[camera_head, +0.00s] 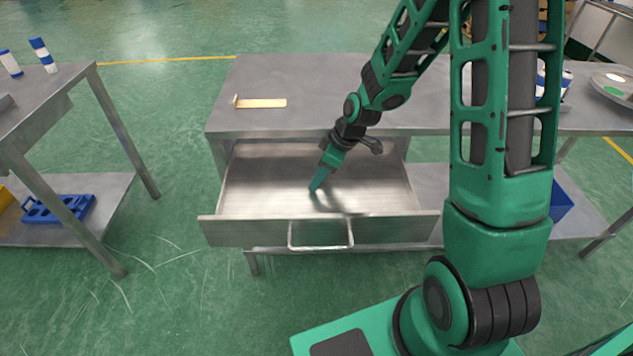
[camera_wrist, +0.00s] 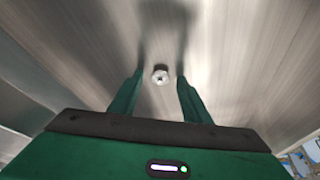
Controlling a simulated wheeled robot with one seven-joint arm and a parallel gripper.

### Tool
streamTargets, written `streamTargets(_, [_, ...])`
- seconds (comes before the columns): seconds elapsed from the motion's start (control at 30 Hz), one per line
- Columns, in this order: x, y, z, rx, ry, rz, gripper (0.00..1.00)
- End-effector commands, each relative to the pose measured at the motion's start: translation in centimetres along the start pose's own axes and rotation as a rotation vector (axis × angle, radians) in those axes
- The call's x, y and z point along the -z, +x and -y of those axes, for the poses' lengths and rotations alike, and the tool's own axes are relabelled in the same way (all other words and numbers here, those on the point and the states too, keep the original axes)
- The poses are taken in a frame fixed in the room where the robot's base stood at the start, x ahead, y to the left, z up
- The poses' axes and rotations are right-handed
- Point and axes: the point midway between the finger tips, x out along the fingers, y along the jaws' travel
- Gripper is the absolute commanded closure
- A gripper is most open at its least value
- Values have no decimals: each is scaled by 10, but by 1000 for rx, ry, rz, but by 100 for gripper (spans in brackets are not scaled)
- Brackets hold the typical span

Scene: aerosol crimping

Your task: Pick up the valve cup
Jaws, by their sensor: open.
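The valve cup (camera_wrist: 160,75) is a small round silvery piece on the metal drawer floor. In the wrist view it lies between the tips of my two green fingers, with a gap on each side. My gripper (camera_wrist: 158,82) is open and empty. In the head view my gripper (camera_head: 315,187) points down into the open drawer (camera_head: 255,180), near its middle. The valve cup cannot be made out in the head view.
The drawer's front wall with its handle (camera_head: 320,235) and its side walls surround my gripper. The steel table top (camera_head: 300,70) behind carries a flat yellowish piece (camera_head: 260,103). Another table (camera_head: 40,95) stands at left, with blue-and-white cans.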

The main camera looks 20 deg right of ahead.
Motion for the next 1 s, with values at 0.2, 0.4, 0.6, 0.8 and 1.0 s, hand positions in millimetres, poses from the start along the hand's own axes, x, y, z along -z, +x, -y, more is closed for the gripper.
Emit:
streamTargets(0.2, [0,0,0,0,0,0,64])
streamTargets(0.4, [0,0,0,0,0,0,100])
streamTargets(0.6, [0,0,0,0,0,0,100])
streamTargets(0.8, [0,0,0,0,0,0,100])
streamTargets(1.0, [3,-7,-1,-1,0,0,100])
